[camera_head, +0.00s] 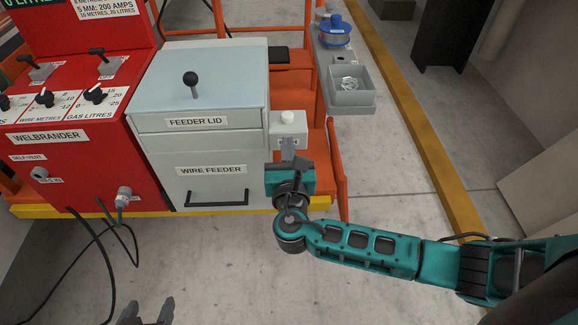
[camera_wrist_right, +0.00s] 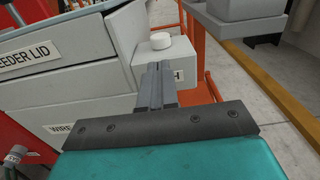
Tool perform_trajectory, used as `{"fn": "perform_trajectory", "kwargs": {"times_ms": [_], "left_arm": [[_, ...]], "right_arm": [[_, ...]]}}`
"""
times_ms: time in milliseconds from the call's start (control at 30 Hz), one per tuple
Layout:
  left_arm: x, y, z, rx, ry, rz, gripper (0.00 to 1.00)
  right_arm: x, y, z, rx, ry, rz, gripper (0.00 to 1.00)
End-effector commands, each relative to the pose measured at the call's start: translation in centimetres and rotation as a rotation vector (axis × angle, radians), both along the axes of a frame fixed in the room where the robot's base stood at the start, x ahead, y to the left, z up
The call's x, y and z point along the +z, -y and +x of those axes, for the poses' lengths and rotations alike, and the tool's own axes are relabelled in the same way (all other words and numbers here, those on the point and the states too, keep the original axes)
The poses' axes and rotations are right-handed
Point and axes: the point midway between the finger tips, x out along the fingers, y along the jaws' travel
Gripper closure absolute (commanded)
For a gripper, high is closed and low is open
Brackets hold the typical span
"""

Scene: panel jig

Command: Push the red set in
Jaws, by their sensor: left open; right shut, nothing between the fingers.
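The red set (camera_head: 85,150), labelled WELBRANDER, stands at the left of the head view, with switches and dials on its sloping top. Its edge shows at the left of the right wrist view (camera_wrist_right: 18,120). My right gripper (camera_head: 288,148) is shut and empty, to the right of the red set. Its fingertips (camera_wrist_right: 158,68) are at the front of a small grey box with a white knob (camera_wrist_right: 158,44); I cannot tell whether they touch. My left gripper (camera_head: 146,312) is open at the bottom edge, in front of the trolley and partly out of view.
A grey wire feeder (camera_head: 215,155) with a lid and black handle stands right beside the red set. Both are on an orange trolley (camera_head: 330,150) with a yellow front edge. Cables hang from the red set's front. A grey tray (camera_head: 352,97) is at the right. Floor is clear ahead.

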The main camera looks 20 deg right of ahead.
Motion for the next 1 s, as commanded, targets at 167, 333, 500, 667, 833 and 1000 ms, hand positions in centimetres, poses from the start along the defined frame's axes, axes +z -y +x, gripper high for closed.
{"fn": "perform_trajectory", "kwargs": {"times_ms": [167,333,500,667,833,1000], "left_arm": [[-0.1,0.1,0.0,-0.002,-0.001,0.000,0.35],[-0.1,0.1,0.0,-0.003,-0.001,-0.001,0.35],[-0.1,0.1,0.0,-0.003,0.000,-0.001,0.35],[-0.2,0.1,0.1,-0.004,0.003,-0.001,0.35],[-1.0,0.1,0.4,-0.004,0.009,-0.001,0.35],[-2.4,0.1,0.3,-0.004,0.007,-0.001,0.35]], "right_arm": [[-0.1,0.5,1.5,0.000,-0.001,0.000,1.00],[0.0,0.6,1.8,0.001,-0.001,0.001,1.00],[0.0,0.5,1.7,0.001,-0.002,0.002,1.00],[-0.1,0.8,2.6,0.000,0.001,0.001,1.00],[-0.1,2.3,6.7,-0.005,0.004,0.001,1.00],[-0.2,3.6,10.6,-0.005,0.003,0.000,1.00]]}}
